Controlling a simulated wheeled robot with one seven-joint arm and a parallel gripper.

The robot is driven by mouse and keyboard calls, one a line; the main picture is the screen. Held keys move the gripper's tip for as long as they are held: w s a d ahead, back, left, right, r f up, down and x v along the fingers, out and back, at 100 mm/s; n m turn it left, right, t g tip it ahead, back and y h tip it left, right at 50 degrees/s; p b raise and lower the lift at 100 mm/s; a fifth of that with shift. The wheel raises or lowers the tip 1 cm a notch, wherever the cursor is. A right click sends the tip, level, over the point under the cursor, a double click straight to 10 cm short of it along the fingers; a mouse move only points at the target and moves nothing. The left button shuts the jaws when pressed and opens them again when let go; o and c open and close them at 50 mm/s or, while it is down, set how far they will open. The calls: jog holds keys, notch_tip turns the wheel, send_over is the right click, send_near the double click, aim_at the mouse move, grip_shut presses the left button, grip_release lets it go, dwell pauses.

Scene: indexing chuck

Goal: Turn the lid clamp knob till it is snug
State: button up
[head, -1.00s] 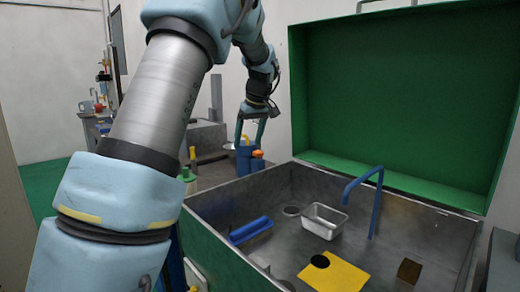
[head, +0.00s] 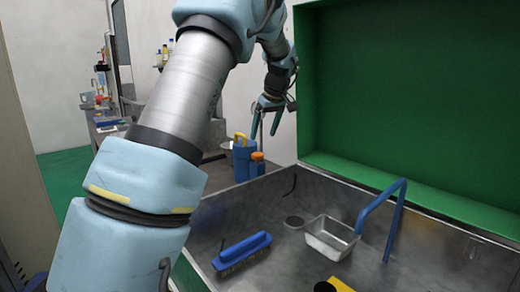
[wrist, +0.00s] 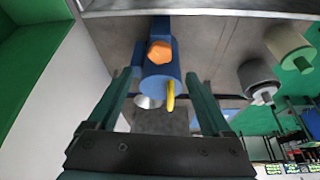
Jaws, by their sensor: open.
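A blue container (head: 242,164) with a yellow handle (head: 241,136) and an orange hexagonal cap or knob (head: 257,156) stands behind the basin's back left side. In the wrist view the orange piece (wrist: 160,51) and the yellow handle (wrist: 170,95) show on the blue body (wrist: 161,76). I cannot tell whether the orange piece is the lid clamp knob; no other clear clamp knob shows. My gripper (head: 265,134) is open and empty, fingers pointing down, above the blue container. In the wrist view the fingertips (wrist: 165,76) stand on either side of the blue body, apparently not touching.
A metal basin (head: 290,180) with a raised green lid (head: 400,90) fills the right. It holds a blue brush (head: 242,252), a metal tray (head: 331,237) and a bent blue pipe (head: 383,205). The wrist view shows a grey cylinder (wrist: 257,76) and a green one (wrist: 287,42) at right.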

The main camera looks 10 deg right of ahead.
aim_at(258, 154)
jog(key=p+x, duration=0.1)
jog(key=x, duration=0.7)
jog(key=shift+f+p, duration=0.25)
jog(key=shift+p, duration=0.15)
jog(key=shift+c, duration=0.3)
grip_shut()
jog(key=shift+a+m+h+b, duration=0.2)
jog(key=shift+m+h+b, duration=0.4)
jog(key=shift+m, duration=0.8)
jog(key=shift+o, duration=0.3)
grip_release()
